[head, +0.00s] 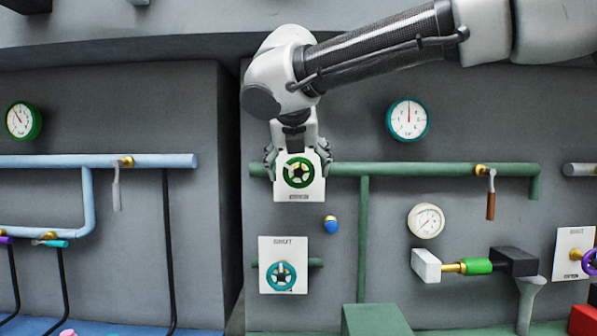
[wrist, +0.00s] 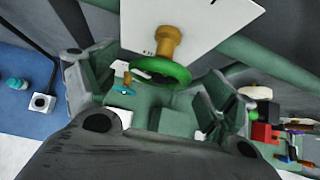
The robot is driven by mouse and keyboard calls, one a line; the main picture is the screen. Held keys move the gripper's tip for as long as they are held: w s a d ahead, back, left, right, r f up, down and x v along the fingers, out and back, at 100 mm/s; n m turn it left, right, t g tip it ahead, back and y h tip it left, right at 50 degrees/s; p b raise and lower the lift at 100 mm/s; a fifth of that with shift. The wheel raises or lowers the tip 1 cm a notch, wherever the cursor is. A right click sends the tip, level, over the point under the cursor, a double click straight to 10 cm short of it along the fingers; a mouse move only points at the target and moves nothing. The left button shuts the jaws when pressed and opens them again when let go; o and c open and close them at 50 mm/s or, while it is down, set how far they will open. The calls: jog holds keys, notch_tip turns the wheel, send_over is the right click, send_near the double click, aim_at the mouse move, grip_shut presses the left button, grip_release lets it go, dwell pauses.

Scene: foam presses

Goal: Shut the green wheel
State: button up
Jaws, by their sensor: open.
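The green wheel (head: 299,173) is mounted in front of a white plate (head: 285,193) on the grey wall, at the green pipe's left end. One part near its top looks yellow. Small lettering at the plate's lower edge is too small to read. My gripper (head: 298,158) comes down from above, with one finger on each side of the wheel. In the wrist view the green wheel (wrist: 160,71) sits on a brass stem (wrist: 167,42), between the spread fingers of my gripper (wrist: 155,88). The fingers look apart from its rim. The jaws are open and hold nothing.
Below is a teal wheel (head: 281,277) on a white plate marked SHUT, with a blue knob (head: 331,225) nearby. The green pipe (head: 420,169) runs right to a brown-handled lever (head: 491,205). A teal-rimmed gauge (head: 408,119) hangs above the pipe.

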jog(key=shift+x, duration=0.85)
jog(key=c, duration=1)
jog(key=shift+d+y, duration=0.1)
jog(key=shift+y, duration=0.2)
jog(key=m+y, duration=0.2)
jog(key=y, duration=0.2)
jog(key=shift+d+m, duration=0.15)
jog(key=shift+m, duration=0.15)
jog(key=m+y, duration=0.1)
jog(key=y, duration=0.1)
jog(key=m+t+y, duration=0.1)
jog(key=y, duration=0.1)
jog(key=shift+f+m+t, duration=0.1)
jog(key=shift+m+t, duration=0.2)
jog(key=shift+y, duration=0.3)
